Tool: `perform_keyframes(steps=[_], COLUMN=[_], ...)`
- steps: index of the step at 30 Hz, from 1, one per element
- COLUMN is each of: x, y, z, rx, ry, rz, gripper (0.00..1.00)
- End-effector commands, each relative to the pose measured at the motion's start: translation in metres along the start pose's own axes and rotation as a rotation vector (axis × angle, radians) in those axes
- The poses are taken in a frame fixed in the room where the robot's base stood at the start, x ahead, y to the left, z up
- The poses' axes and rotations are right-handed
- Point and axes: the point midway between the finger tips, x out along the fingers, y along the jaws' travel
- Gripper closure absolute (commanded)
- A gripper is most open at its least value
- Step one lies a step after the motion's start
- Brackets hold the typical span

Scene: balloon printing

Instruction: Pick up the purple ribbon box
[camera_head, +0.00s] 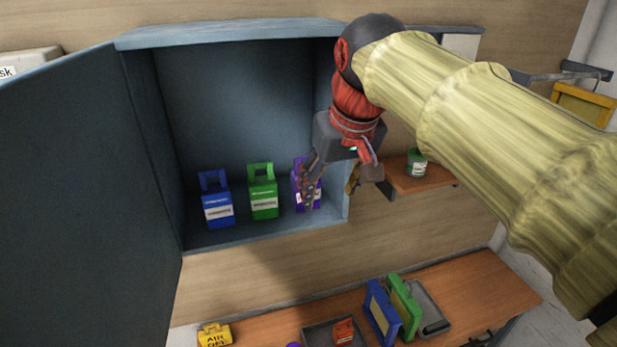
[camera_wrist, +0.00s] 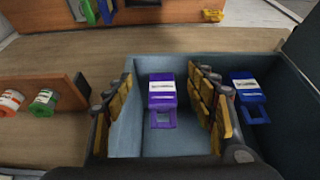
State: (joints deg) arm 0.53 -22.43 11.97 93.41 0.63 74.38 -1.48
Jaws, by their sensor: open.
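The purple ribbon box (camera_head: 299,187) stands upright at the right end of the cabinet floor, close to the right wall. My gripper (camera_head: 331,183) is open and empty in front of it, and one finger covers part of the box in the head view. In the wrist view the purple box (camera_wrist: 162,94), with its white label and handle, appears between the two open fingers (camera_wrist: 160,78). I cannot tell how much depth separates the fingertips from the box.
A green box (camera_head: 263,194) and a blue box (camera_head: 217,204) stand left of the purple one. The cabinet's right wall (camera_head: 338,203) is close to the gripper. The cabinet door (camera_head: 80,190) stands open at left. A small shelf (camera_head: 425,180) holds a green can (camera_head: 416,163).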

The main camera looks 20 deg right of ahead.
Motion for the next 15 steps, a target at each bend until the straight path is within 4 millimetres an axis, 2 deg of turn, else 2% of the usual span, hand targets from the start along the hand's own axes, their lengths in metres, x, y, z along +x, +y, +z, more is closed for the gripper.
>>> perform_keyframes(steps=[2, 15], x=[0.003, 0.033], y=[0.000, 0.000], z=[-0.007, -0.083], rx=[-0.001, -0.002], ry=[-0.008, -0.005], rz=[0.000, 0.000], gripper=[0.44, 0.44])
